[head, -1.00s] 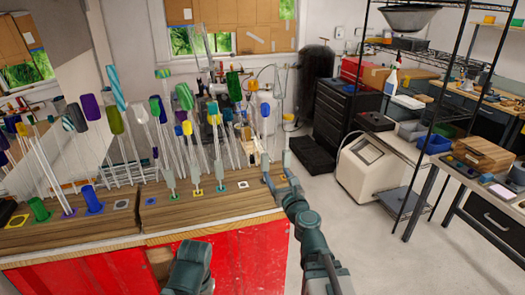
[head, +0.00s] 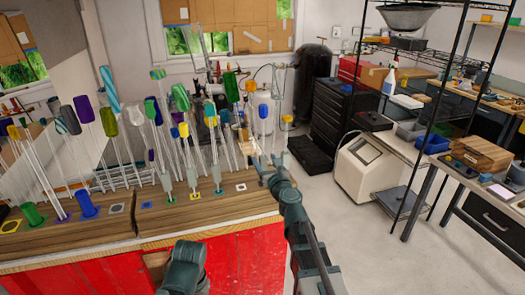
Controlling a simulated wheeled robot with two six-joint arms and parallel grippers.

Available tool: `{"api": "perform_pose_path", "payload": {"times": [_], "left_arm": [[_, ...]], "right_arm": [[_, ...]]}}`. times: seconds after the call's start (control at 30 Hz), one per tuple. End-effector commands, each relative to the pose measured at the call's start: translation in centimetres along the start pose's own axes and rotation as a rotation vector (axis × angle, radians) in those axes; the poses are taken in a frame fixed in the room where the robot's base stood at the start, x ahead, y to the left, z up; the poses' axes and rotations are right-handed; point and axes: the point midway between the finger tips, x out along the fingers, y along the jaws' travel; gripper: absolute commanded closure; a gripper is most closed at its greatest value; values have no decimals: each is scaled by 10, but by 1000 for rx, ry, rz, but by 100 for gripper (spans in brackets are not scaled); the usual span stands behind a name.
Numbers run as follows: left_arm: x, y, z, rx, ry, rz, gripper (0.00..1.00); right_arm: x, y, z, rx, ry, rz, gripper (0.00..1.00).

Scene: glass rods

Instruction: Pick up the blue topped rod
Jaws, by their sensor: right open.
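A clear rod with a blue top (head: 262,111) stands near the right end of the wooden rack in the head view. My right gripper (head: 270,165) is open at the rack's right end, just below and slightly right of the blue top. I cannot tell whether the rod's shaft is between its fingers. Part of my left arm shows at the bottom, but its gripper is out of view.
Many clear rods with coloured tops crowd the wooden rack top (head: 190,215), including a green top (head: 231,87). A short blue piece (head: 86,204) and green piece (head: 33,214) sit at the front left. Open floor (head: 325,195) lies to the right, before a black shelf.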

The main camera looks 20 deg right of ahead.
Motion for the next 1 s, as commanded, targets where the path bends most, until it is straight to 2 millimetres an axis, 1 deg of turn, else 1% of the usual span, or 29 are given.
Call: {"api": "perform_pose_path", "payload": {"times": [0.03, 0.13, 0.2, 0.4, 0.47, 0.5, 0.57, 0.6, 0.67, 0.8, 1.0], "left_arm": [[0, 0, 0, 0, 0, 0, 50], [0, 0, 0, 0, 0, 0, 50], [0, 0, 0, 0, 0, 0, 50], [0, 0, 0, 0, 0, 0, 50], [0, 0, 0, 0, 0, 0, 50], [0, 0, 0, 0, 0, 0, 50], [0, 0, 0, 0, 0, 0, 50], [0, 0, 0, 0, 0, 0, 50], [0, 0, 0, 0, 0, 0, 50], [0, 0, 0, 0, 0, 0, 50], [0, 0, 0, 0, 0, 0, 50]], "right_arm": [[10, 0, 0, 0, 0, 0, 30], [21, 0, 0, 0, 0, -2, 30], [24, 0, 0, 0, 0, -3, 30], [24, 0, 0, 0, 0, -3, 30], [23, 0, 0, 0, 0, -3, 39], [23, 0, 0, 0, 0, -3, 46], [23, 0, 0, 0, 0, -3, 57], [23, 0, 0, 0, 0, -3, 64], [23, 0, 0, 0, 0, -3, 75], [23, 0, 0, 0, 0, -3, 100], [23, 0, 0, 0, 0, -3, 100]]}}
